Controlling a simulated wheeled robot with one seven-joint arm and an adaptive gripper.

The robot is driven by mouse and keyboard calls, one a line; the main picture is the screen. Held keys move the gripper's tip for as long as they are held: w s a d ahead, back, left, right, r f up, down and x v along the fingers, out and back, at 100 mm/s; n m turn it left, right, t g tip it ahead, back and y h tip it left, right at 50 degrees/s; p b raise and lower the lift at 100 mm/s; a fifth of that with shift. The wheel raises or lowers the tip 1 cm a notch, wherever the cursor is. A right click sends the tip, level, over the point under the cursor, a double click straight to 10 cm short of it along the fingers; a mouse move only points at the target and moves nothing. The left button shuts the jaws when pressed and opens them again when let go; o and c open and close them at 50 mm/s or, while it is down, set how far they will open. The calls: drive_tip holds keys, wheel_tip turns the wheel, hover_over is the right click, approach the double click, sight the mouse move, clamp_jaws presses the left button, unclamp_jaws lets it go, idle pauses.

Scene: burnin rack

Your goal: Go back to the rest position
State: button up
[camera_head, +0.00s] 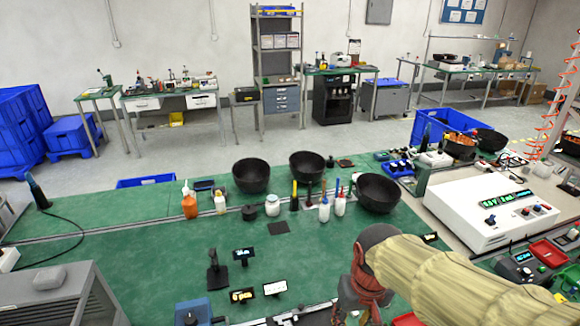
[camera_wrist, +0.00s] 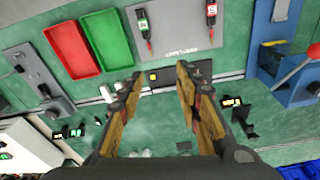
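My gripper (camera_wrist: 158,76) is open in the wrist view, its two tan and black fingers apart with nothing between them. Beyond the fingertips lies the green bench top (camera_wrist: 160,112) with a small dark plate (camera_wrist: 197,74). In the head view my sleeved arm reaches in from the lower right, low over the front of the green bench (camera_head: 140,240). My gripper's fingertips are hidden there or out of the frame.
A red tray (camera_wrist: 72,47) and a green tray (camera_wrist: 106,39) lie beside a grey board (camera_wrist: 178,25). A blue fixture (camera_wrist: 280,50) stands at right. Black bowls (camera_head: 251,176), bottles (camera_head: 190,206) and a white instrument (camera_head: 480,212) stand on the bench. Its left middle is mostly clear.

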drive_tip(key=s+d+r+m+t, duration=0.1)
drive_tip(key=s+d+r+t, duration=0.3)
drive_tip(key=s+r, duration=0.4)
drive_tip(key=shift+s+d+r, duration=0.3)
drive_tip(key=shift+d+r, duration=0.05)
drive_tip(key=shift+d, duration=0.4)
